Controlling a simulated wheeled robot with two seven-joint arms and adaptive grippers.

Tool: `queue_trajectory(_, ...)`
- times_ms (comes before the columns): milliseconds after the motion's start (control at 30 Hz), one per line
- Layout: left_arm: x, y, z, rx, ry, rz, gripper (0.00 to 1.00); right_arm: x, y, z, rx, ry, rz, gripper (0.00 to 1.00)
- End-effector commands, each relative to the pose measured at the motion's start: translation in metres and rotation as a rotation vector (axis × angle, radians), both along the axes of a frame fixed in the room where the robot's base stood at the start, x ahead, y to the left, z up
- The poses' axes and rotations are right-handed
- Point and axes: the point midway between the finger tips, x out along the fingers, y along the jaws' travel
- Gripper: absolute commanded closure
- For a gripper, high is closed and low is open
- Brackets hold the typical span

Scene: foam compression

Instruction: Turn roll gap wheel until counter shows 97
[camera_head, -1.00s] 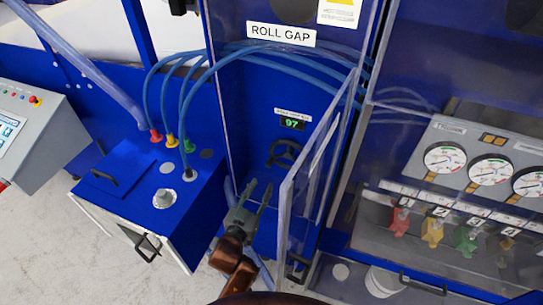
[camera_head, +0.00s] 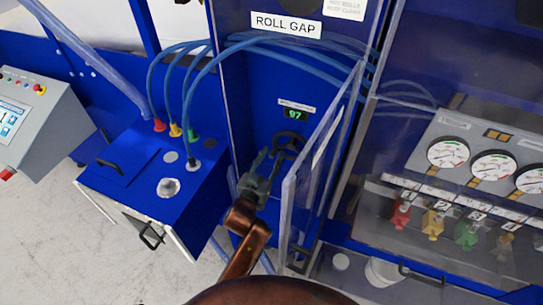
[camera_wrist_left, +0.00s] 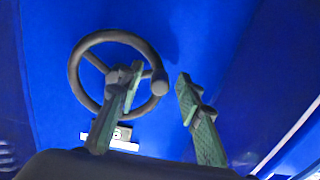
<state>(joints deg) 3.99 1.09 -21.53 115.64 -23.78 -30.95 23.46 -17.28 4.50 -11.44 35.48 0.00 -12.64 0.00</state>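The dark roll gap wheel (camera_head: 290,139) is on the blue panel behind the half-open clear door, below the counter (camera_head: 296,114), which reads 97 in green. My left gripper (camera_head: 270,158) is at the wheel's lower left. In the wrist view my left gripper (camera_wrist_left: 160,82) is open: one finger overlaps the hub and the other is right of the rim. The knob appears between the fingers; contact cannot be told. My right gripper is not in view.
The clear door (camera_head: 318,165) stands open close to the right of my left arm. A blue cabinet (camera_head: 128,187) with hoses is at the left. Gauges (camera_head: 448,153) and coloured valves sit behind a clear panel at the right.

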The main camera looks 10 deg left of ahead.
Motion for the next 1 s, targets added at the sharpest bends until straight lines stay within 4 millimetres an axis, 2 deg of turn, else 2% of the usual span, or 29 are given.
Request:
queue_trajectory(67, -0.0002, 0.0003, -0.0001, 0.000, 0.000, 0.000, 0.69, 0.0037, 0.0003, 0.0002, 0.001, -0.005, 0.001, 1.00)
queue_trajectory(500, -0.0005, 0.0007, -0.0002, 0.001, 0.000, 0.001, 0.99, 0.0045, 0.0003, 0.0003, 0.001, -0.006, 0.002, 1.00)
queue_trajectory(1000, -0.0007, 0.0017, 0.0000, 0.002, 0.001, 0.002, 1.00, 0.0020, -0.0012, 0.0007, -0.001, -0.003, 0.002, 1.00)
